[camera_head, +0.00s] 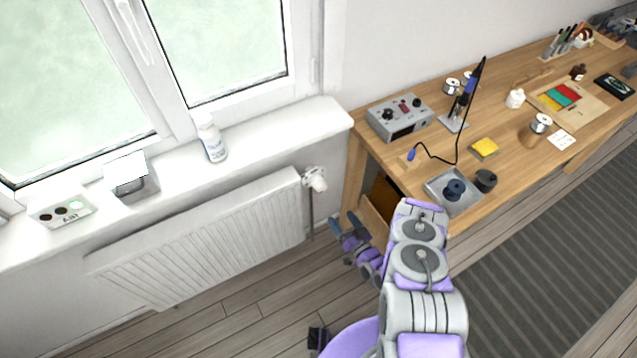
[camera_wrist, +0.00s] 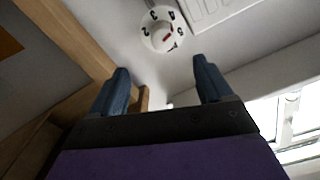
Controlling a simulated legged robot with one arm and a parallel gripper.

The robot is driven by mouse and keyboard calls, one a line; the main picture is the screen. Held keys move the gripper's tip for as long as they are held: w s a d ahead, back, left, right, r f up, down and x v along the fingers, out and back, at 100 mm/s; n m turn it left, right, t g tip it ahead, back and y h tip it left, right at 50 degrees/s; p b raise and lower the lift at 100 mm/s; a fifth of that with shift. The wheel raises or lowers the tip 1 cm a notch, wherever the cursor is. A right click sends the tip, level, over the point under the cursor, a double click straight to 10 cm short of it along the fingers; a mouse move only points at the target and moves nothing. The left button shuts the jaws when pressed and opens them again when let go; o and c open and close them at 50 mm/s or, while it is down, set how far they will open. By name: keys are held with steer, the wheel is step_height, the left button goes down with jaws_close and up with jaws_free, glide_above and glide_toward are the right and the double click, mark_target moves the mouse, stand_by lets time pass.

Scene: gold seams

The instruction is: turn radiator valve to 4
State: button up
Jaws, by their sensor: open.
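The white radiator valve (camera_head: 317,180) sits at the upper right end of the white radiator (camera_head: 200,240), on a pipe. In the wrist view the valve knob (camera_wrist: 160,32) is a round white dial with dark numerals around its rim and a small red mark on its face. I cannot read for certain which numeral the mark meets. My gripper (camera_head: 345,222) is open and empty, below and right of the valve in the head view. In the wrist view its two blue fingers (camera_wrist: 161,72) stand wide apart, with the dial beyond their tips, not between them.
A wooden workbench (camera_head: 385,185) stands right of the valve, its leg and open drawer close to my arm. The windowsill (camera_head: 270,133) above the radiator holds a white bottle (camera_head: 211,142) and small boxes. Floor below the radiator is clear.

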mark_target(318, 184)
steer(key=w+a+n+b, duration=0.1)
steer(key=w+a+n, duration=0.1)
steer(key=w+a, duration=0.1)
steer(key=w+a+n+b, duration=0.2)
steer(key=w+a, duration=0.1)
steer(key=w, duration=0.3)
steer(key=w+a+r+n+b, duration=0.1)
steer(key=w+a+n, duration=0.2)
steer(key=w+a, duration=0.1)
steer(key=shift+w+b, duration=0.35)
steer(key=shift+w, duration=0.4)
steer(key=shift+c, duration=0.3)
steer(key=c, duration=1)
steer(key=shift+o, duration=0.2)
steer(key=shift+r+n+p, duration=0.15)
steer(key=shift+n+p, duration=0.15)
steer(key=shift+p, duration=0.25)
steer(key=shift+s+n+p, duration=0.1)
steer(key=shift+n+p, duration=0.2)
steer(key=shift+p, duration=0.3)
steer(key=shift+a+n+p, duration=0.1)
steer(key=shift+n+p, duration=0.8)
steer(key=shift+p, duration=0.1)
